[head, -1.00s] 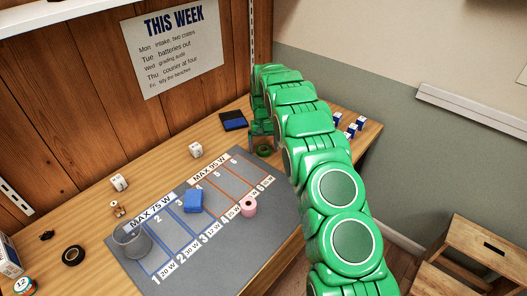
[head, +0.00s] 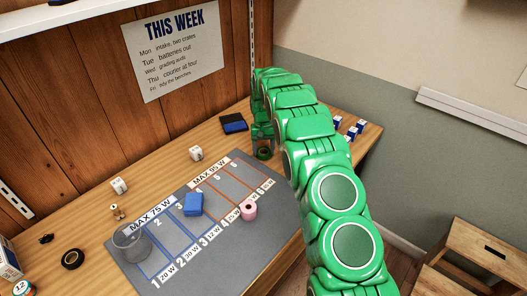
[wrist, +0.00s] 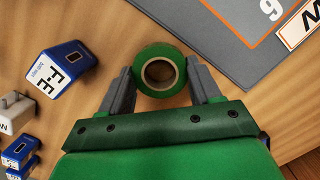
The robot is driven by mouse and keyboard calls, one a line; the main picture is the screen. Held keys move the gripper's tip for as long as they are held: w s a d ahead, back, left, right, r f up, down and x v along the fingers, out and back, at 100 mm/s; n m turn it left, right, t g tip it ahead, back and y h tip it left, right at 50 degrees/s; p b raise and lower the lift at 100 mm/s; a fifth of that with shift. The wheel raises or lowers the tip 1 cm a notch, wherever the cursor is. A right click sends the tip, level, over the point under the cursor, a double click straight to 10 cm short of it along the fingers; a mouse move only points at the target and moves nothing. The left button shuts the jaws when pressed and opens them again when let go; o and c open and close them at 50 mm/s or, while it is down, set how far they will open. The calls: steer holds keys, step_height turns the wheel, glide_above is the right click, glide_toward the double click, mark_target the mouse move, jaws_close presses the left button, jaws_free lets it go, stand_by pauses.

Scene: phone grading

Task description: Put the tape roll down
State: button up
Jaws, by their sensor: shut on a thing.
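The green tape roll (wrist: 160,50) lies between the two grey fingers of my gripper (wrist: 160,84) in the wrist view. The fingers are shut on it from both sides, and its tan core frames bare wood. In the head view the tape roll (head: 264,154) shows just below my gripper (head: 262,138), low at the bench's right part, beyond the right end of the grey mat (head: 165,268). My arm partly hides this area. I cannot tell whether the roll touches the wood.
Blue-and-white boxes (wrist: 66,68) stand left of my gripper in the wrist view. A dark box (head: 233,122) lies behind it in the head view. Bare wood surrounds the tape roll.

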step_height(320, 180, up, 3)
steer(key=shift+w, duration=0.1)
steer(key=shift+s+r, duration=0.35)
steer(key=shift+s, duration=0.1)
steer(key=s+d+r, duration=0.1)
steer(key=s+r, duration=0.8)
steer(key=s, duration=0.4)
steer(key=shift+d, duration=0.25)
steer(key=shift+s, duration=0.1)
